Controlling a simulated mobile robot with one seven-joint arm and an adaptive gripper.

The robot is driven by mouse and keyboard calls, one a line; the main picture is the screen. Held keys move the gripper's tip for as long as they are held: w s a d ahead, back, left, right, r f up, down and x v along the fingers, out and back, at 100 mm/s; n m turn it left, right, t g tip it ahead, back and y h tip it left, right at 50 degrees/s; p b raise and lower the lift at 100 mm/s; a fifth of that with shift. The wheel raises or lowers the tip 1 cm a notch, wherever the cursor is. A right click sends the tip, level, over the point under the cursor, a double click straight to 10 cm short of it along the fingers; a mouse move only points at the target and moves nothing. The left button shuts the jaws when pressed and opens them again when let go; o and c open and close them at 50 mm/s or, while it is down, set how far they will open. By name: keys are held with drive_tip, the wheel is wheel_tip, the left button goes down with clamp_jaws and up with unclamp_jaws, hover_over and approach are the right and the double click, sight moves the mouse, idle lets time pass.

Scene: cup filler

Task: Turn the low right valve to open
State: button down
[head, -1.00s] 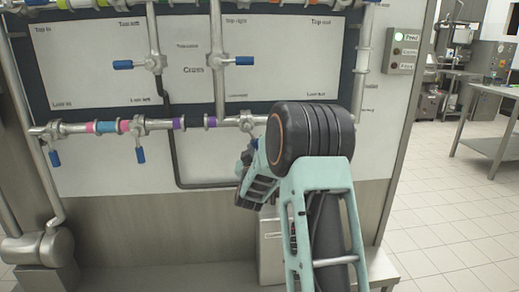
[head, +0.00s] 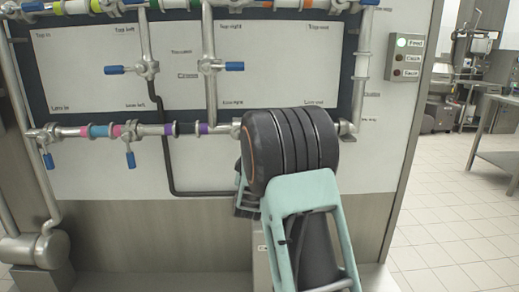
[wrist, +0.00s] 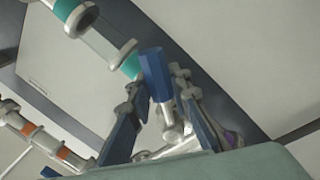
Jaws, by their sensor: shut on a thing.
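The low right valve shows in the wrist view as a blue handle (wrist: 155,73) on a metal stem. My gripper (wrist: 157,88) is shut on this handle, with one finger on each side of it. In the head view, my dark wrist and pale green arm cover the low right valve and the fingertips. The lower pipe (head: 218,128) runs behind my arm there.
The low left valve handle (head: 131,160) points down, as does the low inlet handle (head: 48,161). The top left (head: 114,70) and top right (head: 235,66) handles lie sideways above. A button box (head: 406,58) is at right, its top light green.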

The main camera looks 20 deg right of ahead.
drive_tip(key=r+n, duration=0.1)
drive_tip(key=n, duration=0.1)
drive_tip(key=d+r+n, duration=0.1)
drive_tip(key=shift+s+n+t, duration=0.15)
drive_tip(key=shift+n+t, duration=0.15)
drive_tip(key=shift+n, duration=0.1)
drive_tip(key=shift+d+r+n+y, duration=0.1)
drive_tip(key=shift+r+n+y, duration=0.4)
drive_tip(key=shift+n, duration=0.55)
drive_tip(key=shift+r+n+y, duration=0.4)
drive_tip(key=shift+r+n, duration=0.1)
drive_tip(key=shift+n, duration=0.55)
drive_tip(key=shift+r, duration=0.1)
drive_tip(key=c, duration=1.8)
unclamp_jaws()
drive_tip(key=shift+c, duration=0.2)
drive_tip(key=shift+o, duration=0.5)
drive_tip(key=v, duration=1.2)
drive_tip(key=shift+f, duration=0.25)
